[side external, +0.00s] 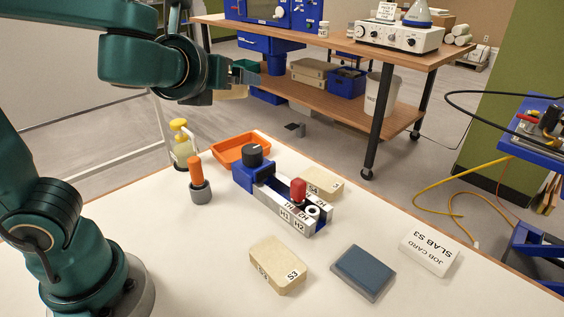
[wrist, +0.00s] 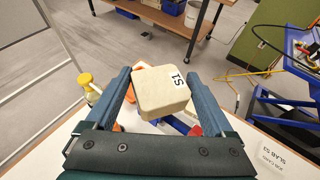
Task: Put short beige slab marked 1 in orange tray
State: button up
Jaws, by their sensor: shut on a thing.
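My gripper (wrist: 160,72) is shut on a short beige slab (wrist: 160,97) marked S1, which sits between its two blue-grey fingers. In the side external view, my gripper (side external: 236,88) is raised well above the table, and the slab (side external: 236,92) shows partly behind the fingers. The orange tray (side external: 219,153) lies on the table's far side, below the held slab. In the wrist view, orange parts of the tray (wrist: 131,93) show behind the slab, and the slab hides most of it.
A blue clamp fixture (side external: 245,179) with a black knob stands right of the tray. An orange-handled tool (side external: 196,172) and a yellow-topped bottle (side external: 183,150) stand left.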

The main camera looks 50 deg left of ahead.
jog(key=w+a+f+n+g+y, duration=0.1)
jog(key=a+f+n+g+y, duration=0.3)
jog(key=f+n, duration=0.1)
jog(key=shift+w+a+f+n+g, duration=0.3)
jog(key=shift+w+f+g, duration=0.1)
jog(key=shift+f, duration=0.05)
jog(key=shift+n+g+y, duration=0.5)
jog(key=shift+n+g, duration=0.1)
jog(key=shift+g, duration=0.1)
jog(key=f, duration=0.2)
jog(key=a+f, duration=0.1)
jog(key=f, duration=0.2)
jog(key=shift+w+a+f, duration=0.15)
jog(key=shift+w+f, duration=0.05)
jog(key=shift+f, duration=0.05)
jog(key=shift+w+d+f, duration=0.95)
jog(key=shift+d+f, duration=0.75)
jog(key=shift+f, duration=0.05)
jog(key=shift+w+d+f, duration=0.95)
jog(key=shift+d+f, duration=0.75)
jog(key=shift+f, duration=0.05)
jog(key=shift+w+d+f, duration=0.95)
jog(key=shift+d+f, duration=0.75)
jog(key=shift+f, duration=0.05)
jog(key=shift+f, duration=0.1)
